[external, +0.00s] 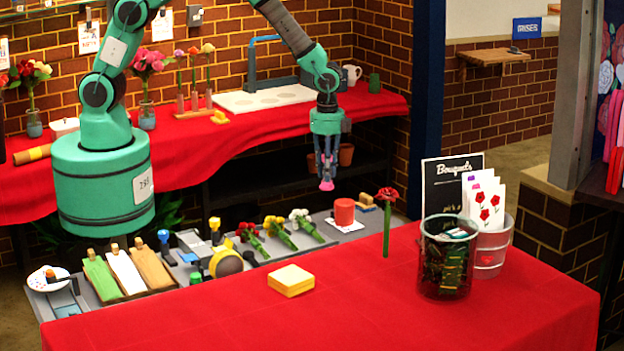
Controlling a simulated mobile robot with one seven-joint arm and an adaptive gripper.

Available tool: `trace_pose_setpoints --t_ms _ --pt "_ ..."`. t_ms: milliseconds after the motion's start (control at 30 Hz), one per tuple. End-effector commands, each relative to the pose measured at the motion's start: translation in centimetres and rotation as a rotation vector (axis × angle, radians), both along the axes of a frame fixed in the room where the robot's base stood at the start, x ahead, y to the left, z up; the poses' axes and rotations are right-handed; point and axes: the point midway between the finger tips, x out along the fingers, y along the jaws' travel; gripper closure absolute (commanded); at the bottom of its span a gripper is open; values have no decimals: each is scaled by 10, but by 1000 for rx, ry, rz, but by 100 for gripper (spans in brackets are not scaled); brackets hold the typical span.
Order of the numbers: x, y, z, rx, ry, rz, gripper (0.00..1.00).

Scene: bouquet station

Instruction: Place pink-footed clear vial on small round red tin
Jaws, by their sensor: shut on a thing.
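My gripper (327,170) points down above the grey work surface, left of and above the small round red tin (344,212) in the picture. It is shut on the clear vial, whose pink foot (326,186) shows just below the fingertips. The vial's clear body is mostly hidden between the fingers and too small to make out. The vial hangs upright as far as I can tell, apart from the tin. The red tin stands on a white paper square (345,225) and its flat top looks bare.
Wrapped red, yellow and white flowers (277,231) lie left of the tin. A tan wooden block (366,201) lies behind it. A red flower on a green stem (387,222) stands to its right. A dark glass jar (447,257) and yellow pad (291,281) sit on the red-covered counter.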

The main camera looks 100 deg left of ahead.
Motion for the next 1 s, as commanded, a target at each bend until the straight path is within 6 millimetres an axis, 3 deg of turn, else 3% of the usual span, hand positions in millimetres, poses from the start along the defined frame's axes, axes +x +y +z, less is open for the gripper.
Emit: trace_pose_setpoints --t_ms 200,400,833,1000 --pt "33 5 -3 0 -1 0 100" --pt "51 8 -4 0 0 0 100" --pt "55 8 -5 0 0 0 100" --pt "54 8 -15 -1 2 0 100"
